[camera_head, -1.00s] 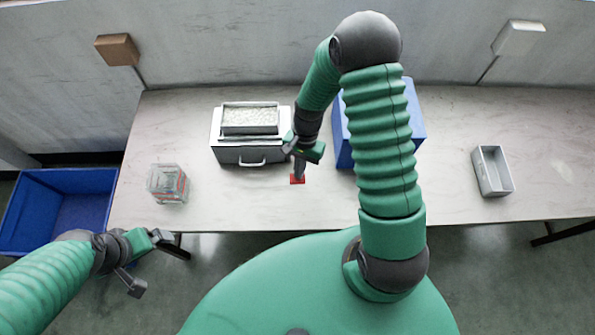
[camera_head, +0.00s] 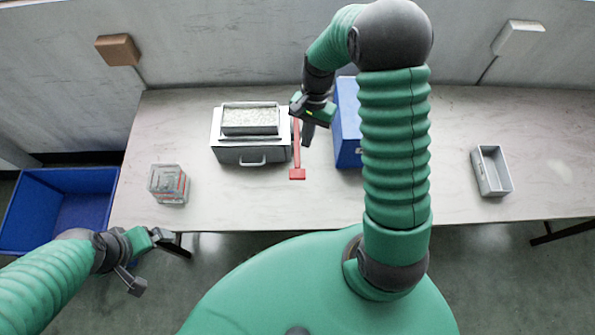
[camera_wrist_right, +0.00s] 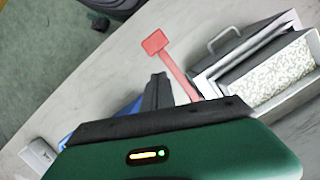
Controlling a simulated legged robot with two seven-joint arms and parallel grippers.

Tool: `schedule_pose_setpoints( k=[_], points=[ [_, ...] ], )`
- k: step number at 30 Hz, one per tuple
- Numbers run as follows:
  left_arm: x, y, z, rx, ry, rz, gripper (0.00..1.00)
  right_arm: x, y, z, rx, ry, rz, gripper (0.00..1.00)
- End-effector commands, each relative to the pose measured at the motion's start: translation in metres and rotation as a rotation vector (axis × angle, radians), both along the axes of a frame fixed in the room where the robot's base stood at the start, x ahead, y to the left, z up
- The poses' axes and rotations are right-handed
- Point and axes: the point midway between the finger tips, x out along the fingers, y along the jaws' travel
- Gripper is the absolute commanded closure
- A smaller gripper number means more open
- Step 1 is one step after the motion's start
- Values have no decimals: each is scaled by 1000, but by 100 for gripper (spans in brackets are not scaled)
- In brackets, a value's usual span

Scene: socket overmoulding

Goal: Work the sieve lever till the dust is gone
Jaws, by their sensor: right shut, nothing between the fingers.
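The sieve box (camera_head: 250,150) is a pale grey unit with a front handle, left of centre on the table. Its top tray (camera_head: 250,131) holds pale granules; I cannot make out dust among them. The red lever (camera_head: 297,160) runs along the box's right side, its flat square end toward me. It also shows in the right wrist view (camera_wrist_right: 168,58). My right gripper (camera_head: 307,140) is shut and empty, just right of the lever and apart from it. In the right wrist view its dark fingers (camera_wrist_right: 157,90) are together beside the lever. My left gripper (camera_head: 158,241) hangs off the table's front left edge.
A blue box (camera_head: 347,125) stands close right of my right gripper, partly behind my arm. A clear container (camera_head: 168,184) stands at the left and a grey open tray (camera_head: 491,171) at the right. A blue bin (camera_head: 60,205) is on the floor left of the table.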

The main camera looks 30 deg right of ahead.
Motion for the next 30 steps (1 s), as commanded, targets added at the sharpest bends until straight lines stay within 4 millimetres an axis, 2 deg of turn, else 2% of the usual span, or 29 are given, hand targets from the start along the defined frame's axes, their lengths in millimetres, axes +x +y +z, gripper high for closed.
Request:
schedule_pose_setpoints(
  k=[4,10,15,30],
  points=[
    [0,0,-2,0,0,0,0,7,-7,35,-2,-6,1,100],
    [0,0,-2,0,0,0,0,10,-13,64,-1,-1,1,100],
    [0,0,-2,0,0,0,0,10,-14,70,0,1,1,100],
    [0,0,-2,0,0,0,0,10,-14,70,1,2,1,100]
  ],
)
